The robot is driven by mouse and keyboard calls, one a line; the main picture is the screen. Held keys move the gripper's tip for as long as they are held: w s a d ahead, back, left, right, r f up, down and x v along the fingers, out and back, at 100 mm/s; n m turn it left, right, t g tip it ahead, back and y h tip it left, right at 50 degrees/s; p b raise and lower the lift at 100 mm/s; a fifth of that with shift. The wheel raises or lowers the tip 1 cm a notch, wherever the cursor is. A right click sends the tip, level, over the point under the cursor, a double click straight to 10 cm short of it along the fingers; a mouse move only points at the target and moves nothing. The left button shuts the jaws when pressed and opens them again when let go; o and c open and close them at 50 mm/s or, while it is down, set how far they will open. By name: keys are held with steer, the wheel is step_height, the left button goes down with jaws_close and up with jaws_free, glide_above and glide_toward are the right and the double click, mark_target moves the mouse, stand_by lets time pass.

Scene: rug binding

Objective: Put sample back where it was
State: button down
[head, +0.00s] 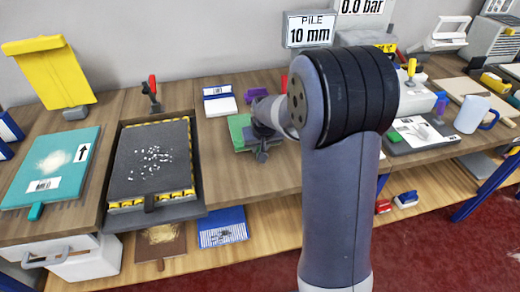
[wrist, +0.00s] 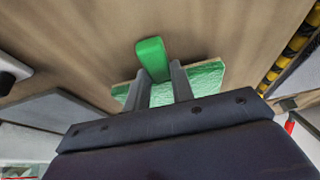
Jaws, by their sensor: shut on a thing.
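A green sample (head: 239,130) with a bright green tab (wrist: 152,58) is at my gripper (head: 262,152), over the middle of the wooden table. In the wrist view, my gripper's two grey fingers (wrist: 160,88) stand on either side of the sample's tab, shut on it. The sample's textured green face (wrist: 203,82) shows beside and behind the fingers. My arm hides part of the sample in the head view. I cannot tell whether it touches the tabletop.
A teal sample (head: 78,142) with an arrow label lies at left. A dark, speckled pad (head: 150,180) sits in a yellow-black striped station beside it. The lower shelf holds a brown sample (head: 172,247) and a blue one (head: 222,222).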

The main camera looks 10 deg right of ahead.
steer(key=shift+f, duration=0.8)
steer(key=c, duration=1.2)
jaws_free()
steer(key=shift+f, duration=0.1)
steer(key=shift+s+r, duration=0.1)
steer(key=shift+r, duration=0.45)
steer(key=v, duration=1.1)
